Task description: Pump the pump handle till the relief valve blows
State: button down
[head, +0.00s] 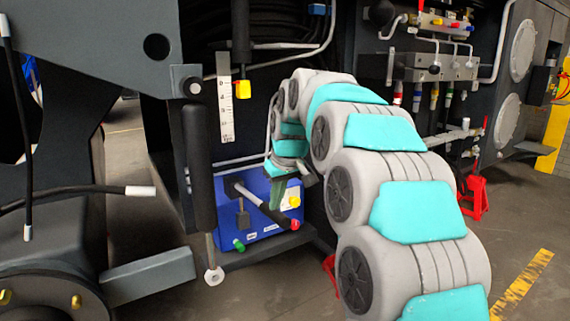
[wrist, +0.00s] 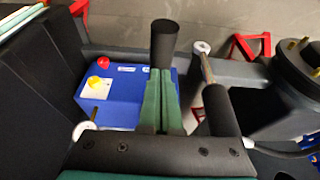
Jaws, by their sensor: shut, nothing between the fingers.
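The blue pump box (head: 258,192) stands low beside the dark chassis; it also shows in the wrist view (wrist: 125,92). The pump handle has a pale rod (head: 247,193) and a black grip (head: 277,215); the grip's end shows in the wrist view (wrist: 164,42). My gripper (head: 276,204) is at the grip, its green fingers (wrist: 157,100) shut together with nothing between them. The grip's end sticks out beyond the fingertips; whether they touch it I cannot tell. A yellow knob (wrist: 94,82) and a red knob (wrist: 104,62) sit on the box. Which part is the relief valve is unclear.
A black hydraulic cylinder (head: 199,165) hangs just left of the box and shows close right of my fingers (wrist: 217,108). A grey beam (head: 150,277) juts out at lower left. Red stands (head: 474,198) are on the floor to the right.

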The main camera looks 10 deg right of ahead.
jog(key=shift+f+b, duration=1.8)
jog(key=shift+f, duration=3.85)
notch_tip(320, 180, up, 13)
jog(key=p, duration=0.5)
jog(key=shift+s, duration=0.1)
jog(key=shift+f, duration=0.1)
jog(key=shift+f+b, duration=2.3)
jog(key=shift+f, duration=4.25)
notch_tip(320, 180, up, 13)
jog(key=p, duration=0.5)
jog(key=shift+s, duration=0.1)
